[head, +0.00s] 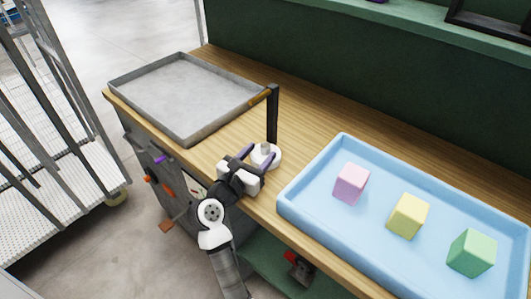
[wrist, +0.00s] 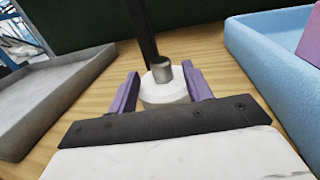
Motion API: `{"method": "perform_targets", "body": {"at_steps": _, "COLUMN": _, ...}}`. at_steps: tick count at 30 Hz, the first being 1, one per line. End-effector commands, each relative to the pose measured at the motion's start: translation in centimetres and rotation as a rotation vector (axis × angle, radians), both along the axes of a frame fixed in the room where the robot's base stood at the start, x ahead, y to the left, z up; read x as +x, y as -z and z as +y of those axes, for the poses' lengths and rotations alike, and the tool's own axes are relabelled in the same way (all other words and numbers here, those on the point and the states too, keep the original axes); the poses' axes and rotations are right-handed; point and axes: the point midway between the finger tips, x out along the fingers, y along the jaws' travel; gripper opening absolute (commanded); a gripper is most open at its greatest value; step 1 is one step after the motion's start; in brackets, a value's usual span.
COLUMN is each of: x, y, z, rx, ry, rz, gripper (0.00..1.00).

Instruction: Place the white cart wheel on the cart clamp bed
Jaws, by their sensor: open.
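The white cart wheel (head: 262,159) stands on the wooden bench, just in front of a black upright post. In the wrist view it is a short white cylinder (wrist: 164,94) with a grey metal hub on its top. My gripper (head: 257,155) is open, with its purple fingers on either side of the wheel. In the wrist view a finger (wrist: 127,94) shows left of the wheel and another right of it; whether they touch it I cannot tell. I cannot identify the cart clamp bed for certain.
A grey metal tray (head: 119,90) lies on the bench's left end. A blue tray (head: 309,217) with pink (head: 350,182), yellow (head: 407,215) and green (head: 471,252) blocks is to the right. The black post (head: 272,118) rises close behind the wheel. A metal cart (head: 60,190) stands left.

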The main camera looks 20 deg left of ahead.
Motion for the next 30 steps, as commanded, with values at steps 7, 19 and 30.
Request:
{"method": "perform_targets", "body": {"at_steps": 7, "x": 3.2, "y": -0.1, "z": -0.8, "rx": -0.001, "ry": 0.000, "rz": -0.001, "gripper": 0.50}}
{"method": "perform_targets", "body": {"at_steps": 19, "x": 3.4, "y": 0.0, "z": -0.9, "rx": 0.000, "ry": -0.001, "rz": -0.001, "gripper": 0.33}}
{"method": "perform_targets", "body": {"at_steps": 30, "x": 3.4, "y": -0.1, "z": -0.9, "rx": 0.000, "ry": -0.001, "rz": -0.002, "gripper": 0.00}}
